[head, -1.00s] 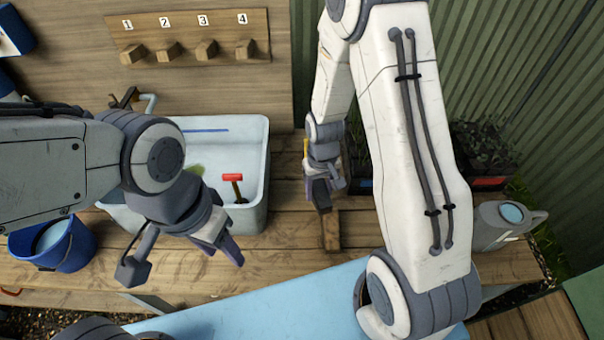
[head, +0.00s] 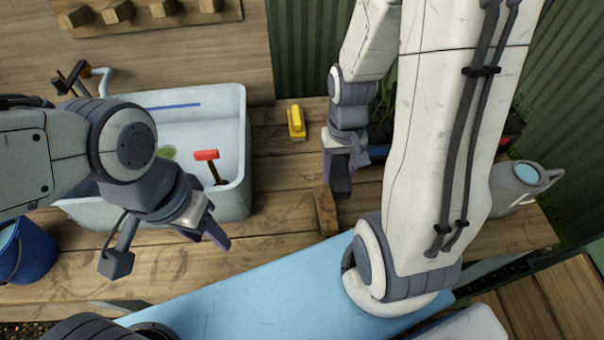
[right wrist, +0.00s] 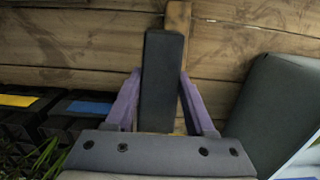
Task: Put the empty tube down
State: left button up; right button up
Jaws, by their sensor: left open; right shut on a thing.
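The empty tube (right wrist: 162,80) is a dark, square-sided pot between the purple fingers of my right gripper (right wrist: 163,100) in the right wrist view. In the head view the tube (head: 342,182) hangs below my right gripper (head: 345,160), above the bench, just behind and right of a small wooden block (head: 326,210). My right gripper is shut on it. The tube's opening does not show. I cannot tell the gap between its lower end and the bench. My left gripper (head: 208,228) is open and empty in front of the sink.
A pale sink (head: 236,165) with a red-headed tool (head: 207,156) stands on the left. A yellow object (head: 296,122) lies on the bench (head: 275,165) behind. Dark trays with plants and a grey watering can (head: 515,185) are at the right. A blue bucket (head: 30,250) is at far left.

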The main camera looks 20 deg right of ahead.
send_over(303, 186)
jog(key=f, duration=0.5)
jog(key=shift+w+f, duration=0.2)
jog(key=shift+f, duration=2.1)
jog(key=shift+f, duration=0.2)
jog(key=o, duration=1.3)
jog(key=shift+r, duration=0.1)
